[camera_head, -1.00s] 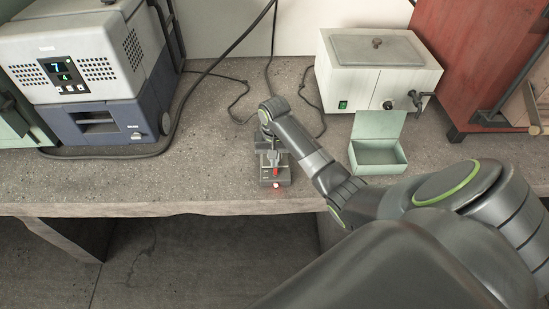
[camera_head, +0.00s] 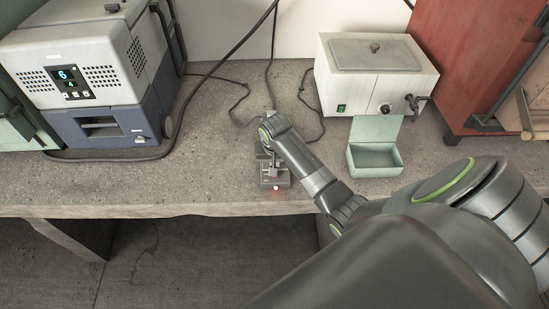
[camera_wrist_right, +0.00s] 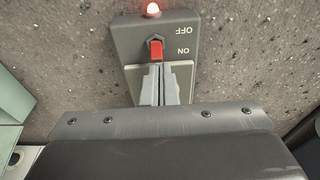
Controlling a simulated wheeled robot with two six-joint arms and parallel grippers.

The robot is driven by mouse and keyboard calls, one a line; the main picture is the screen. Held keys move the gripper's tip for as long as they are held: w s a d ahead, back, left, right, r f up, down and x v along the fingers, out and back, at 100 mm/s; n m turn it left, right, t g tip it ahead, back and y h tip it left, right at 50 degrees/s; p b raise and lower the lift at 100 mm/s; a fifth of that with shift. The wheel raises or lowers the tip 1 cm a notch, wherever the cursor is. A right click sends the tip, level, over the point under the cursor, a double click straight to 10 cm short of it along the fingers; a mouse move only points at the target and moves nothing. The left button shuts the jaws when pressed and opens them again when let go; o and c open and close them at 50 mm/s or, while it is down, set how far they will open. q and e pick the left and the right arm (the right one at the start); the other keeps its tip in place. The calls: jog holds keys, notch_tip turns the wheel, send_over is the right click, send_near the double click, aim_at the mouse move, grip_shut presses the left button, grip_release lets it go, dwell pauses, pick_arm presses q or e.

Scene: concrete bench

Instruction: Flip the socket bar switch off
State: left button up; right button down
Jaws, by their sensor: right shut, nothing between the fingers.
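The socket bar (camera_head: 282,183) lies near the front edge of the bench, partly hidden under my right arm. Its small lamp (camera_head: 277,188) glows red. In the right wrist view the end of the socket bar (camera_wrist_right: 125,45) shows a red toggle switch (camera_wrist_right: 155,49) between upside-down OFF and ON labels. The red lever points towards the ON side, away from the lit lamp (camera_wrist_right: 153,9). My right gripper (camera_wrist_right: 160,68) is shut and empty, its fingertips right at the lever on the ON side. Whether they touch it I cannot tell. My left gripper is not in view.
A pale green open box (camera_head: 376,165) stands to the right of the socket bar, before a white bath unit (camera_head: 375,85). A grey-and-blue machine (camera_head: 100,110) stands at left. Black cables (camera_head: 240,95) run behind the bar. Bare bench (camera_head: 190,180) lies to its left.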

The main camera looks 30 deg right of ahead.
jog(key=shift+s+a+r+t+h+p, duration=0.25)
jog(key=shift+t+p, duration=0.25)
jog(key=shift+p, duration=0.3)
jog(key=shift+s+f+h, duration=0.15)
jog(key=shift+h, duration=0.1)
jog(key=shift+t, duration=0.3)
dwell(0.6)
jog(key=shift+p, duration=0.3)
jog(key=shift+r+p, duration=0.85)
jog(key=shift+p, duration=0.25)
jog(key=shift+r+p, duration=0.7)
jog(key=shift+p, duration=0.1)
notch_tip(320, 180, up, 9)
jog(key=p, duration=0.9)
jog(key=shift+f, duration=0.2)
